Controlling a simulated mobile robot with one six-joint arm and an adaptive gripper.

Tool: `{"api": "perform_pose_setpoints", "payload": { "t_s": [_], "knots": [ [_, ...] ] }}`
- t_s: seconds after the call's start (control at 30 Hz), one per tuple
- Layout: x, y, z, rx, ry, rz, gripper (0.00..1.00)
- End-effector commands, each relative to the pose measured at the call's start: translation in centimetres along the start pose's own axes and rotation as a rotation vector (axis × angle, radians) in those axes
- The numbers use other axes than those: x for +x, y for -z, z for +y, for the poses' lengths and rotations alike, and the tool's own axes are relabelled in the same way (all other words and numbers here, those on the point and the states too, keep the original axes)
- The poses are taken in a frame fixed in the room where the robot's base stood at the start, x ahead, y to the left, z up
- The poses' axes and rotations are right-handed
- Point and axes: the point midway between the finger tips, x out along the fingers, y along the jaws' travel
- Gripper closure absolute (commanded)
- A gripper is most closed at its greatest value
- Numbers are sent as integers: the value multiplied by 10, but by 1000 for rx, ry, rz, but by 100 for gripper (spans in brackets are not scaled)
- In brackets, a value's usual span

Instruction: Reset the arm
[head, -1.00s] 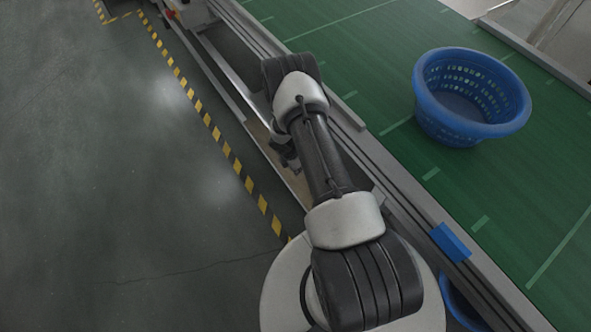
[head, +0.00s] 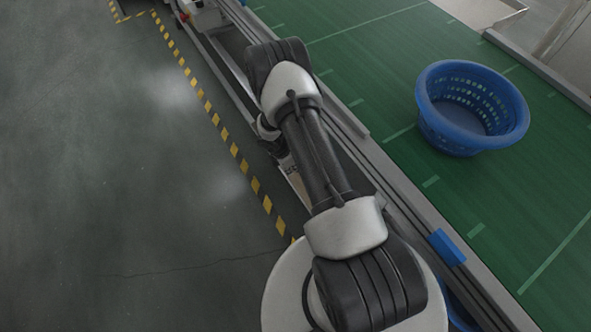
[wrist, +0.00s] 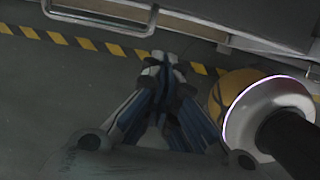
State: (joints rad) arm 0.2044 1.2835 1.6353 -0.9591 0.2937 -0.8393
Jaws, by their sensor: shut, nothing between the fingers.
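My gripper (wrist: 163,62) shows in the wrist view with its fingertips together and nothing between them. It points down toward the grey floor and the yellow-black floor stripe, close to the side of the conveyor frame.
A blue perforated basket (head: 472,140) stands empty on the green conveyor belt (head: 400,235), right of my arm. A metal rail (head: 385,175) with a blue block (head: 447,247) edges the belt. The floor (head: 110,170) left of the striped line (head: 243,170) is clear.

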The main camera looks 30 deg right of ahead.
Motion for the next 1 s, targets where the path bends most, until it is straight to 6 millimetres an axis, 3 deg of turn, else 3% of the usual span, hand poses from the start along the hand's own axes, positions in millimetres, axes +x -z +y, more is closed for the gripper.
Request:
{"api": "perform_pose_setpoints", "payload": {
  "t_s": [0.1, 0.47, 0.57, 0.67, 0.83, 1.0],
  "knots": [
    [-17, 0, 0, -1, 0, 0, 100],
    [-23, 0, 0, 0, 0, 0, 100],
    [-34, -3, 5, 21, -8, -4, 100],
    [-68, -13, 17, 89, -31, -19, 100],
    [-168, -35, 34, 310, -89, -42, 100],
    [-269, -49, 25, 554, -143, -33, 100]
  ]
}}
